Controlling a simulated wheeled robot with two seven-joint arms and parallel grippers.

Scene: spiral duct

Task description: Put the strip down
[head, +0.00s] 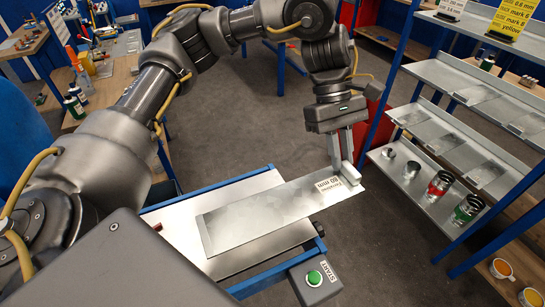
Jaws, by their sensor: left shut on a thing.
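A flat grey metal strip (262,217) lies over a metal-topped table (177,228) with blue rails. A label reading 80 mm is near its far right end. My left gripper (346,172) is shut on that right end, its fingers pointing down. The strip's right end reaches past the table's edge. I cannot tell whether the strip touches the table top or hangs just above it. My right gripper does not show.
A control box with a green START button (314,278) stands at the table's front right. A blue-framed shelf (467,135) at the right holds metal sheets and several cans. A cluttered workbench (105,82) is at the left. Grey floor (240,115) lies open beyond the table.

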